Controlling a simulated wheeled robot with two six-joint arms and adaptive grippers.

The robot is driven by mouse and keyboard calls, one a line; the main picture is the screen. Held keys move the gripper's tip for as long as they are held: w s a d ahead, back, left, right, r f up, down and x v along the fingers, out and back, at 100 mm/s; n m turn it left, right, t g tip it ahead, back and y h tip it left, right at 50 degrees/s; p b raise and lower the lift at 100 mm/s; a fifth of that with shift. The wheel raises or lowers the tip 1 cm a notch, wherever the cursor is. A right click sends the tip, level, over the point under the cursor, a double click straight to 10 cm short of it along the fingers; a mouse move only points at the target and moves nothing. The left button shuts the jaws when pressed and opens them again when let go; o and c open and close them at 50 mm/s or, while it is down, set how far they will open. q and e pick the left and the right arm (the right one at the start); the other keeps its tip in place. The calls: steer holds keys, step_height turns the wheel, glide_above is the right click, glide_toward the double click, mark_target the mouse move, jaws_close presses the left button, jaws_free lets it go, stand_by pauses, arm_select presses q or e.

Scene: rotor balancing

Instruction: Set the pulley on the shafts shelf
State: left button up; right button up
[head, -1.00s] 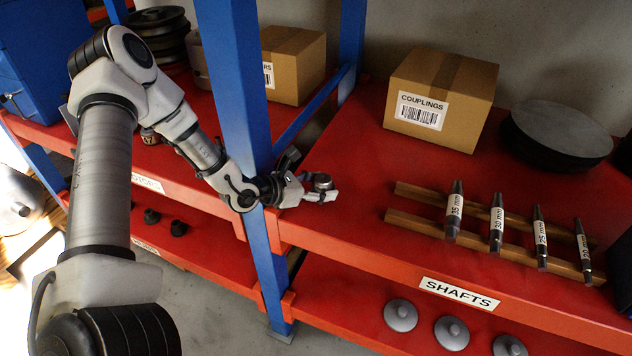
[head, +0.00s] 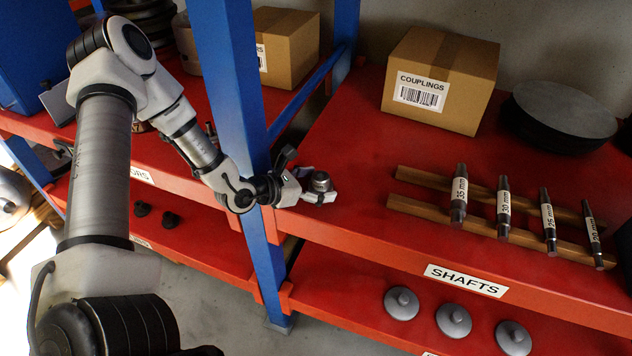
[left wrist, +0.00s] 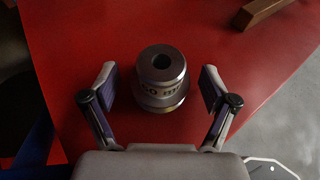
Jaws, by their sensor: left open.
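The pulley (head: 321,182) is a small stepped grey metal piece with a bore in its top. It stands upright at the left end of the red shafts shelf (head: 365,215), near the blue post. In the left wrist view the pulley (left wrist: 161,78) shows a "60 mm" marking and sits between the fingers, with a gap on each side. My left gripper (head: 312,186) is open around it, low over the shelf; it also shows in the left wrist view (left wrist: 158,98). My right gripper is not in view.
A blue post (head: 232,90) stands close behind my left wrist. A couplings box (head: 440,80), dark discs (head: 565,115) and several labelled shafts on a wooden rack (head: 430,208) occupy the shelf. Bare red shelf lies between the pulley and the rack. Grey flanged parts (head: 454,320) sit below.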

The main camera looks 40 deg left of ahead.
mark_target(312, 180)
arm_select(q)
steer(key=shift+r+p, duration=0.35)
steer(key=shift+r, duration=0.1)
steer(key=shift+s+a, duration=0.25)
steer(key=shift+a, duration=0.05)
steer(key=p+v, duration=0.4)
steer(key=v, duration=0.1)
steer(key=shift+s+a+r, duration=0.1)
steer(key=shift+s+r, duration=0.15)
steer(key=shift+r, duration=0.1)
steer(key=shift+s+a, duration=0.1)
steer(key=shift+s, duration=0.4)
steer(key=shift+f, duration=0.15)
